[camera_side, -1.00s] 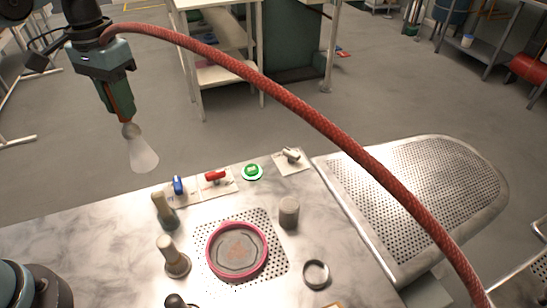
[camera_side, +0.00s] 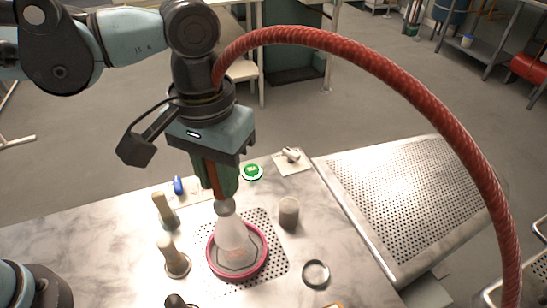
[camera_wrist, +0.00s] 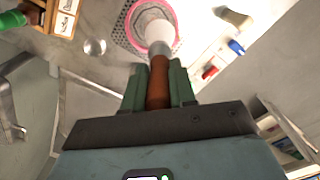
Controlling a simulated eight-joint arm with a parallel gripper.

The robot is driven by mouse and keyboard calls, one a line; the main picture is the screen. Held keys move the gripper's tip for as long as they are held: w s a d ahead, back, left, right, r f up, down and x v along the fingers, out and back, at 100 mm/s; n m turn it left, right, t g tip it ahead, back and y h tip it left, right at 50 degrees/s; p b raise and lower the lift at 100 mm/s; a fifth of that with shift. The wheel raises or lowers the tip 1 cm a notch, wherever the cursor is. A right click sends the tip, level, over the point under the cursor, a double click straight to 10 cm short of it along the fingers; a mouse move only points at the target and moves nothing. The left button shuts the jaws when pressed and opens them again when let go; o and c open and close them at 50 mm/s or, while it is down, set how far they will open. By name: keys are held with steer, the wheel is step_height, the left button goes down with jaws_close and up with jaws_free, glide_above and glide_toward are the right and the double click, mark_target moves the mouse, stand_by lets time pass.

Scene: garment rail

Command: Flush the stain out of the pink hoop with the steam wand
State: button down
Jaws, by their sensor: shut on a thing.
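The pink hoop (camera_side: 264,262) lies on a perforated patch of the marble-look table, with grey cloth inside it. It also shows in the wrist view (camera_wrist: 131,38). My gripper (camera_side: 222,190) is shut on the steam wand, whose brown handle (camera_wrist: 158,88) sits between the green fingers. A pale translucent plume or cone (camera_side: 232,240) extends from the wand's tip down over the middle of the hoop. It hides much of the cloth, so I cannot make out the stain.
Blue (camera_side: 178,185) and green (camera_side: 252,171) controls and a white-handled switch (camera_side: 291,155) line the back edge. Knobbed posts (camera_side: 176,258) stand left of the hoop. A grey cylinder (camera_side: 289,212) and a metal ring (camera_side: 316,273) are on the right. A perforated metal board (camera_side: 420,200) lies beyond.

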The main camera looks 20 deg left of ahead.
mark_target(228, 210)
step_height(228, 210, down, 6)
steer(key=s+d, duration=0.1)
steer(key=shift+d, duration=0.2)
stand_by(0.5)
steer(key=shift+f, duration=0.1)
steer(key=shift+a, duration=0.1)
steer(key=w+a+r, duration=0.2)
steer(key=a, duration=0.6)
steer(key=w+a+r, duration=0.2)
steer(key=a+r, duration=0.1)
steer(key=a, duration=0.6)
steer(key=w+a+r, duration=0.3)
steer(key=a, duration=0.5)
steer(key=shift+a+r, duration=0.15)
steer(key=shift+r, duration=0.05)
